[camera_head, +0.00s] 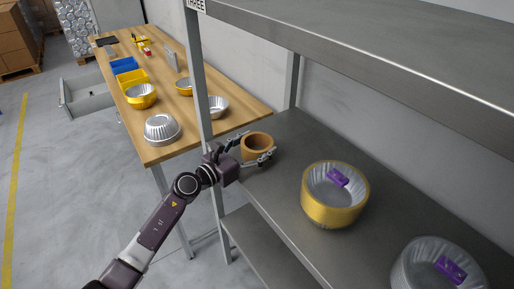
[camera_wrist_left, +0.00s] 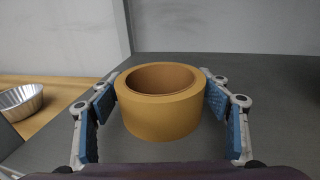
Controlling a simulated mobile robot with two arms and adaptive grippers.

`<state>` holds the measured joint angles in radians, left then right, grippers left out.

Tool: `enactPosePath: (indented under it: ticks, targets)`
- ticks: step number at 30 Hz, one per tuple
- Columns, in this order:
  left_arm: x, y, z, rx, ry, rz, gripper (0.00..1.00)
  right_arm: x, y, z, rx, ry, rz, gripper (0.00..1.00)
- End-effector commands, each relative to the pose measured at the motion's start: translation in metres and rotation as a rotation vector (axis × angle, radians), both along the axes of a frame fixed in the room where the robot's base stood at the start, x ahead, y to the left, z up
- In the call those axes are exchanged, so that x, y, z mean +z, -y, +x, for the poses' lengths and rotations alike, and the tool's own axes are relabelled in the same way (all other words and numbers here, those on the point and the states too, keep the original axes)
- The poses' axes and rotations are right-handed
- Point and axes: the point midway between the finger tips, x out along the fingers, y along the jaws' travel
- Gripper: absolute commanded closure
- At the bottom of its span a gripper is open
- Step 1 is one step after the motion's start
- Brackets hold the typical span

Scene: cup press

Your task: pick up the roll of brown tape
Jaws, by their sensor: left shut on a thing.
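The roll of brown tape (camera_head: 257,148) is at the left end of the grey metal shelf in the head view, with its hole facing up. My left gripper (camera_head: 250,149) is around it, one finger on each side. In the left wrist view the roll (camera_wrist_left: 160,118) sits upright between the blue pads of my left gripper (camera_wrist_left: 160,105), which is shut on it. I cannot tell whether the roll touches the shelf. My right gripper is not in view.
A shelf post (camera_head: 196,70) stands close left of my left gripper. Gold cups (camera_head: 330,212) and silver cups (camera_head: 410,265) with purple pieces inside stand on the shelf. An upper shelf (camera_head: 400,55) hangs above. A wooden table (camera_head: 185,150) holds bowls and bins.

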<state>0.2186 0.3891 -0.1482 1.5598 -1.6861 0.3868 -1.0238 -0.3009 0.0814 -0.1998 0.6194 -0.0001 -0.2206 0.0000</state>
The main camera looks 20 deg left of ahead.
Motion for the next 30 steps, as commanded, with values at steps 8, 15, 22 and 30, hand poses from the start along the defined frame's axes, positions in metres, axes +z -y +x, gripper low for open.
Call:
enactPosePath:
  ticks: [8,15,22,30]
  targets:
    - [0.001,0.000,0.000,0.001,0.001,0.000,0.58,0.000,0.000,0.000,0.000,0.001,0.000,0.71]
    - [0.009,0.000,0.000,0.000,0.003,0.001,0.58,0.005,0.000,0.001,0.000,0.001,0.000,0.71]
    - [0.047,0.000,0.000,0.000,0.006,0.004,0.58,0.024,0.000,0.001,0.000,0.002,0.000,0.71]
    - [0.124,0.000,0.000,0.001,0.009,0.001,0.58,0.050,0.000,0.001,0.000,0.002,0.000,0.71]
